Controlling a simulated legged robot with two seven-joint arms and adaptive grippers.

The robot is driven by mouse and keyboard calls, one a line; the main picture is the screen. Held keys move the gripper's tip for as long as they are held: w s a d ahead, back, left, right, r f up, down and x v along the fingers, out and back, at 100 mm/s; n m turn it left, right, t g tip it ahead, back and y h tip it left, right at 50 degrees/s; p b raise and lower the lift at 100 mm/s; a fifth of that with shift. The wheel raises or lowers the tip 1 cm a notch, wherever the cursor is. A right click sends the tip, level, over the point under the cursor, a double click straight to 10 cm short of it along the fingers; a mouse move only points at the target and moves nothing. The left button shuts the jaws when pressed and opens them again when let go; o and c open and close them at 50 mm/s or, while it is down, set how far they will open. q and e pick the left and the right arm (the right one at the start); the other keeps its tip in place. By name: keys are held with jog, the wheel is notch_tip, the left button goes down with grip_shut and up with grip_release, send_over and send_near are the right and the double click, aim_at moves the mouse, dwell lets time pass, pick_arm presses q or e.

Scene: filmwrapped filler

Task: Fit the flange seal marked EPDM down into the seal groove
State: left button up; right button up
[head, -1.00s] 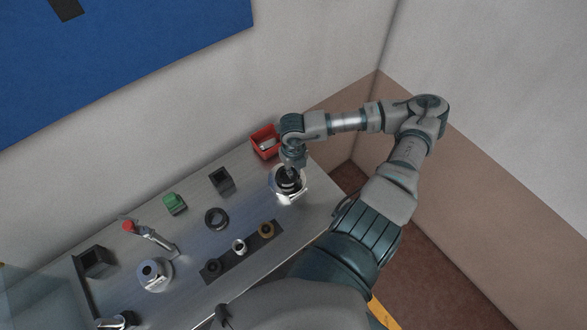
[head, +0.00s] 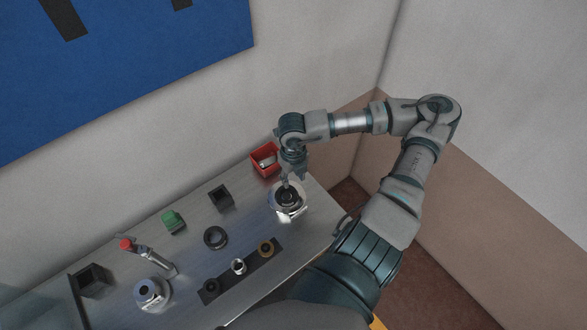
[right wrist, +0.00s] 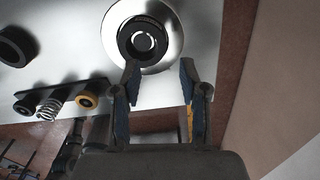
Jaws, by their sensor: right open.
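A round silver flange (head: 289,211) sits near the right end of the table; it also shows in the right wrist view (right wrist: 172,22). A black ring (right wrist: 126,42) lies on it around the centre. No EPDM marking is readable, and I cannot tell how deep the ring sits. A second black ring (head: 207,242) lies on the table left of the flange; the wrist view shows it at the left edge (right wrist: 12,46). My right gripper (right wrist: 160,73) is open and empty, its fingertips by the flange's near edge in that view. My left gripper is out of view.
A red bin (head: 262,172) stands behind the flange. A dark strip (head: 226,283) holds a black ring, a metal spring and a yellowish ring. A black box (head: 221,198), green block (head: 173,222), red-tipped lever (head: 148,252) and another silver fitting (head: 152,293) stand further left.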

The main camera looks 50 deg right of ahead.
aim_at(293, 190)
notch_tip(293, 190, up, 5)
dwell(0.8)
